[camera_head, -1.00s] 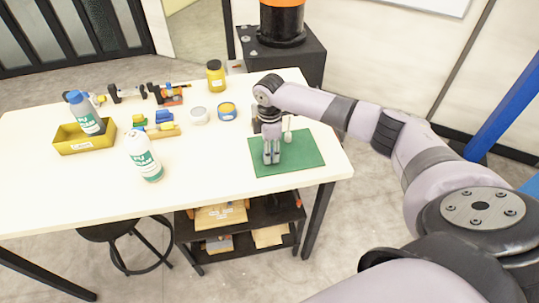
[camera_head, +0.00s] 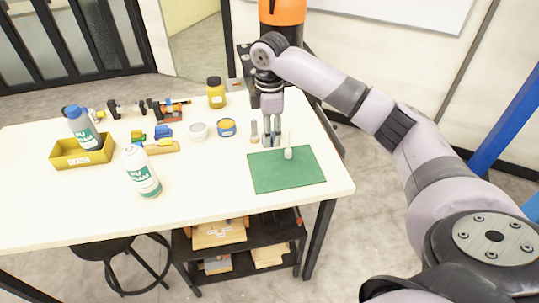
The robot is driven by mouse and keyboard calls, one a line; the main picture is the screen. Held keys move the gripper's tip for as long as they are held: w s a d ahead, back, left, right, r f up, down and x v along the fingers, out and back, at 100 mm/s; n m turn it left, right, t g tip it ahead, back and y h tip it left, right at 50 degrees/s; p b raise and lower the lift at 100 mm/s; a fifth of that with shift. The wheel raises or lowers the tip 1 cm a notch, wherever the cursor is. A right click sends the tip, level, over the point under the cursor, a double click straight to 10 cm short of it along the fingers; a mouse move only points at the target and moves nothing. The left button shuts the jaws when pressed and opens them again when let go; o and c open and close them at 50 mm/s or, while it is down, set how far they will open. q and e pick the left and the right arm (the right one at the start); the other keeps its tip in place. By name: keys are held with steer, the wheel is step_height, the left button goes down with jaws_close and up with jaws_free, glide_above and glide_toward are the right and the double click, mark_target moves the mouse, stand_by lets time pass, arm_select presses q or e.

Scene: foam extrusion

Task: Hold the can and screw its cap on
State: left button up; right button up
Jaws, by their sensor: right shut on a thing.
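Another can (camera_head: 84,128), with a blue cap (camera_head: 71,110), leans in the yellow bin. My right gripper (camera_head: 271,140) points down at the far edge of the green mat, well right of the white can. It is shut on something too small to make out. A small white piece with a thin upright stem (camera_head: 289,153) stands on the mat, just right of the gripper. My left gripper is out of view.
The green mat (camera_head: 285,178) is otherwise bare. A grey upright item (camera_head: 254,131) stands left of the gripper. The yellow bin (camera_head: 70,160), a yellow jar (camera_head: 216,93), two round tins (camera_head: 227,127) and several tools occupy the back and left. The table's front middle is clear.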

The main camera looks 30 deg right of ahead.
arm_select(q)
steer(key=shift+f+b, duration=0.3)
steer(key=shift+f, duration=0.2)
arm_select(e)
step_height(320, 180, up, 7)
steer(key=shift+f, duration=0.15)
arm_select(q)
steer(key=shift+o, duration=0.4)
